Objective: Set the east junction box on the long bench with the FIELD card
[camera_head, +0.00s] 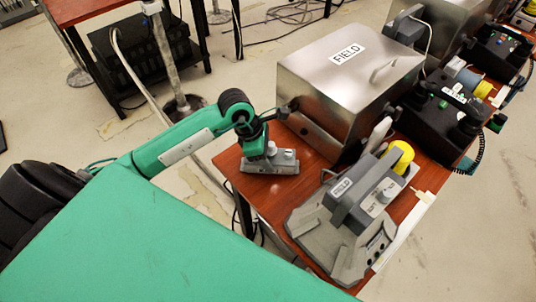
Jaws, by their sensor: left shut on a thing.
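My left gripper (270,149) is shut on a small grey junction box (270,166) with a light label on its front, too small to read surely. The box is upright at the left end of the long wooden bench (308,217). I cannot tell whether it rests on the wood or hangs just above it. A white FIELD card (348,54) lies on top of a large steel cabinet (325,85) on this bench. A second FIELD label (341,187) is on a grey desk unit (365,193) in front of it. My right gripper is not in view.
A yellow cylinder (401,156) stands behind the grey desk unit. A black console (443,118) with a coiled cord stands further right. Another table (92,12) is at the upper left, with a dark box under it. Bare wood shows between the junction box and the desk unit.

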